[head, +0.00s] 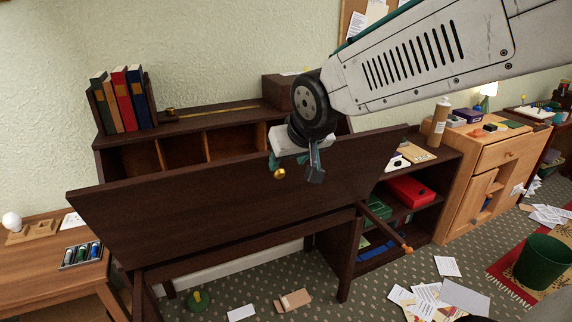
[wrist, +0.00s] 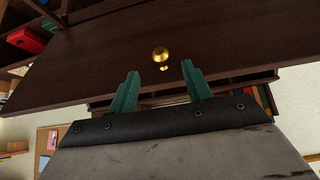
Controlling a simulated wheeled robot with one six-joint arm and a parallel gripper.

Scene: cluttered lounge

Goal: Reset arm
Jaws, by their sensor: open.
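My gripper (head: 295,170) is open and empty in front of a dark brown desk with a slanted front panel (head: 190,222). A round brass knob (head: 279,174) sits on that panel, just beside my fingertips. In the wrist view, the two green fingers of my gripper (wrist: 164,82) stand apart, and the brass knob (wrist: 160,54) shows beyond the gap between them. The knob is not between the fingers. I cannot tell the exact distance to the panel. My arm reaches in from the upper right.
Books (head: 122,100) stand on the desk top at left. A wooden cabinet (head: 500,155) stands at right. A green bin (head: 543,262), scattered papers (head: 427,300) and a small box (head: 293,300) are on the carpet. A side table (head: 40,290) is at far left.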

